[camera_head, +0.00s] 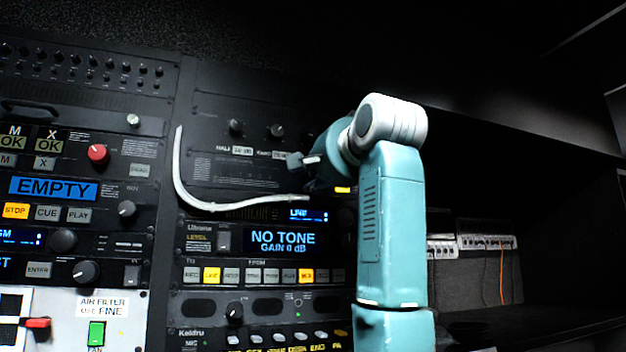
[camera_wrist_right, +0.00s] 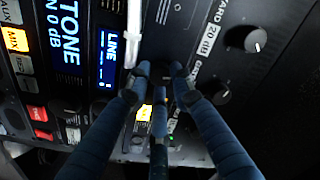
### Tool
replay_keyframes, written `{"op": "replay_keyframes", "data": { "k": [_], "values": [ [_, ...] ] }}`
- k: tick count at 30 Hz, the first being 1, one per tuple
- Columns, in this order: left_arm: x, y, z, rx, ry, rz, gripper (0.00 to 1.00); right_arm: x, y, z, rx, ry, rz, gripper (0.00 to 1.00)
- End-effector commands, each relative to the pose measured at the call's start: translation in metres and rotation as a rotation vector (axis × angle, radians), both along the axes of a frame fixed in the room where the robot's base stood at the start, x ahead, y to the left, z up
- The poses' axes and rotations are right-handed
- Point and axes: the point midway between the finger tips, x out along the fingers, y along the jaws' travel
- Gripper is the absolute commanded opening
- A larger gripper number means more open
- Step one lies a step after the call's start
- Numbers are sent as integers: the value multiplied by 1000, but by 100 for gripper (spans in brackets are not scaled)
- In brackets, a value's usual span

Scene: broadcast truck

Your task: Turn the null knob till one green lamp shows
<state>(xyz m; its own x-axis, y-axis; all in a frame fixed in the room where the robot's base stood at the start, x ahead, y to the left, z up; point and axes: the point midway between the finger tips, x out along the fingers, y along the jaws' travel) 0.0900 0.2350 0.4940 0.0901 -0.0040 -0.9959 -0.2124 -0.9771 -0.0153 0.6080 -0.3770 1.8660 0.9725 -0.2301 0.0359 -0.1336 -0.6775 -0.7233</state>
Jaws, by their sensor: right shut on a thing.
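My right gripper (camera_head: 305,162) reaches the upper rack panel from the right. Its fingers also show in the right wrist view (camera_wrist_right: 160,75), closed together at the panel face. The null knob is hidden between the fingertips, so I cannot see its mark or angle. A lit yellow lamp (camera_head: 343,189) shows just below the gripper in the head view and beside the fingers in the wrist view (camera_wrist_right: 145,112). A small green light (camera_wrist_right: 170,138) glows farther along the panel in the wrist view. My left gripper is not in view.
A white cable (camera_head: 180,190) loops close below the gripper. Two small knobs (camera_head: 236,127) (camera_head: 277,131) sit above left. A blue display (camera_head: 283,238) reads "NO TONE". A left rack has a red knob (camera_head: 98,153) and an "EMPTY" screen (camera_head: 53,188). The far right is dark and open.

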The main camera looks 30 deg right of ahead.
Motion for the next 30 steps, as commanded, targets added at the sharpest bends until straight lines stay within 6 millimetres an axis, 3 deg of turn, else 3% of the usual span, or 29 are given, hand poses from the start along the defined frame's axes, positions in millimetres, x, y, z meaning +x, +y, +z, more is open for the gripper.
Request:
{"op": "replay_keyframes", "data": {
  "k": [9,25,26,28,30],
  "values": [
    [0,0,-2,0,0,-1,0,-2,0,3,114,-36,-1,0],
    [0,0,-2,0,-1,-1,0,-2,-1,4,134,-42,-2,0],
    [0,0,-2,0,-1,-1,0,-2,-1,4,134,-42,-2,24],
    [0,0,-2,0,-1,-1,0,-2,-1,3,134,-42,-2,38],
    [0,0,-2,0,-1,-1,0,-2,-1,3,133,-40,-1,41]
  ]
}}
